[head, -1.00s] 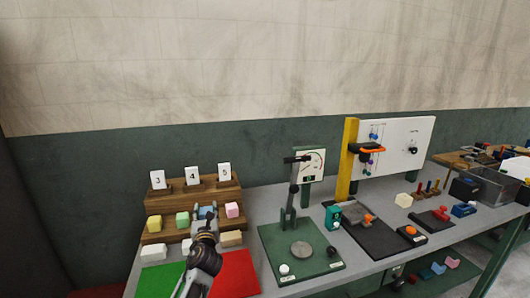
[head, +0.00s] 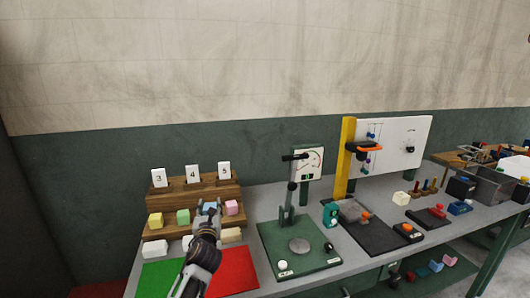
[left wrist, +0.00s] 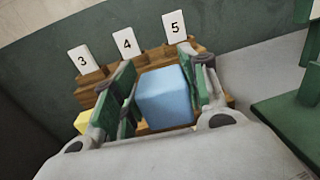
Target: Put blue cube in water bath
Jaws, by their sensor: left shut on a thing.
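The blue cube (left wrist: 165,97) sits between the green-padded fingers of my left gripper (left wrist: 160,98) in the left wrist view. In the head view the left gripper (head: 207,210) is at the wooden stepped rack (head: 192,187), with the blue cube (head: 209,206) partly hidden behind its fingers. The gripper is shut on the cube. Whether the cube touches the rack is hard to tell. My right gripper is not in view.
Yellow (head: 155,220), green (head: 183,216) and pink (head: 231,207) cubes stand on the rack close to the gripper. White blocks lie in front. A green press (head: 300,247) and an upright white panel (head: 404,145) stand between the rack and the tank.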

